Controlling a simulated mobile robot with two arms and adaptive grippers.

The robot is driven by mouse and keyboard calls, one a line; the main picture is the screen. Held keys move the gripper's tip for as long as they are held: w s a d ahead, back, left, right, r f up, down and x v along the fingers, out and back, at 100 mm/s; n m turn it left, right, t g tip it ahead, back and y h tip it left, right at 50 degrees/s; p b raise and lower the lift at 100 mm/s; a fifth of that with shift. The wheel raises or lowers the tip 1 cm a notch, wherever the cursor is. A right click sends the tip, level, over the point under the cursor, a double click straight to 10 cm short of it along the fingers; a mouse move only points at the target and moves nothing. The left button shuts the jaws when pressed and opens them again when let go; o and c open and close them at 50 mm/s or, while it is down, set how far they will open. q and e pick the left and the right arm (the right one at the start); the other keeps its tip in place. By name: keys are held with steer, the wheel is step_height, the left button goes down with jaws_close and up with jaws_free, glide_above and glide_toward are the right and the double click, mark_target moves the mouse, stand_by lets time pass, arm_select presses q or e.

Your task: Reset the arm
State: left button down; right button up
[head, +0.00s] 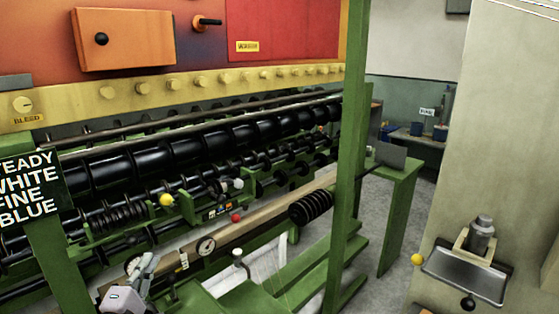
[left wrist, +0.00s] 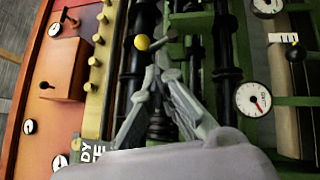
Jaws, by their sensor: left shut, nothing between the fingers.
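My left gripper (head: 143,263) is at the lower left of the head view, in front of the green-framed machine with its black rollers (head: 200,150). In the left wrist view its grey fingers (left wrist: 161,76) point away from the camera, with their tips close together and nothing held. A yellow ball knob (left wrist: 141,42) shows just beyond the fingertips in that view; I cannot tell whether they touch it. My right gripper is not in view.
A green post (head: 347,150) stands right of the rollers. Grey floor (head: 375,225) shows between.

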arm_select(q)
steer(key=s+d+f+m+g+h, duration=0.5)
steer(key=s+d+f+m+g, duration=0.4)
steer(key=s+d+f+m, duration=0.55)
steer(key=s+f+m+g+y, duration=0.2)
steer(key=s+f+m+g, duration=0.15)
steer(key=s, duration=0.55)
steer(key=s+f+m+g+y, duration=0.2)
steer(key=s+f+m+g, duration=0.15)
steer(key=s, duration=0.55)
step_height(320, 180, down, 28)
steer(key=s+r+g+b, duration=0.1)
steer(key=s+g, duration=0.1)
steer(key=s, duration=0.1)
steer(key=s+a+f+g+b, duration=0.1)
steer(key=s+a+f, duration=0.1)
steer(key=s+f, duration=1.4)
steer(key=shift+a+f+y, duration=0.3)
steer(key=shift+a+f, duration=0.1)
steer(key=shift+f, duration=0.05)
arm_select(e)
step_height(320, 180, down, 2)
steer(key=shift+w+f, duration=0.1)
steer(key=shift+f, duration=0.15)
